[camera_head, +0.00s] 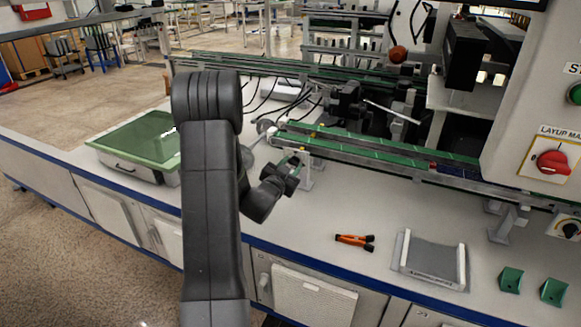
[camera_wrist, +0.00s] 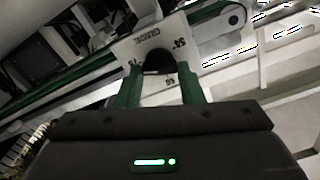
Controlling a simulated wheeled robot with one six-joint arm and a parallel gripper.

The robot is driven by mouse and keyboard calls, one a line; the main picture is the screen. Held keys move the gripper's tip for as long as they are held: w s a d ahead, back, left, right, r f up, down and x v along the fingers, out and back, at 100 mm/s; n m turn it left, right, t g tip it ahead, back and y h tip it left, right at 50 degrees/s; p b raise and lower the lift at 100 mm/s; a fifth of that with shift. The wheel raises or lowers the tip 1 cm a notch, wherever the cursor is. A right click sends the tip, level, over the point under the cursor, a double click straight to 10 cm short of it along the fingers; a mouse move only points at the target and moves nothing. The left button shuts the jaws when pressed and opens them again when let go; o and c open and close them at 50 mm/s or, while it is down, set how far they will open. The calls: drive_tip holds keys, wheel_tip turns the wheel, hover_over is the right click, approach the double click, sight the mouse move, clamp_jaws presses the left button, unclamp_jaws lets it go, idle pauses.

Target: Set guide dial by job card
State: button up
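The guide dial shows in the wrist view as a dark round knob (camera_wrist: 158,66) on a white plate (camera_wrist: 150,45). The knob's pointer direction is not clear. In the head view my gripper (camera_head: 292,172) is at the near end of the green rail, beside a white bracket (camera_head: 312,168). I cannot make out a job card.
A green conveyor rail (camera_head: 375,150) runs along the bench. Orange-handled pliers (camera_head: 354,240), a grey tray (camera_head: 431,262) and green blocks (camera_head: 511,279) lie to the right. A green-topped box (camera_head: 140,139) stands left. A red rotary switch (camera_head: 553,162) is on the machine panel.

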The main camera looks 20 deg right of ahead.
drive_tip(key=shift+c, duration=0.6)
drive_tip(key=shift+n, duration=0.4)
drive_tip(key=n, duration=0.4)
drive_tip(key=shift+w+n, duration=0.1)
drive_tip(key=shift+n, duration=0.2)
drive_tip(key=n, duration=0.5)
drive_tip(key=shift+a, duration=0.1)
drive_tip(key=n+p, duration=0.2)
drive_tip(key=n, duration=0.4)
drive_tip(key=shift+w+n, duration=0.1)
drive_tip(key=shift+n, duration=0.3)
drive_tip(key=shift+a+f+n+p, duration=0.15)
drive_tip(key=shift+n+p, duration=0.55)
drive_tip(key=shift+n, duration=1.6)
drive_tip(key=shift+f, duration=0.1)
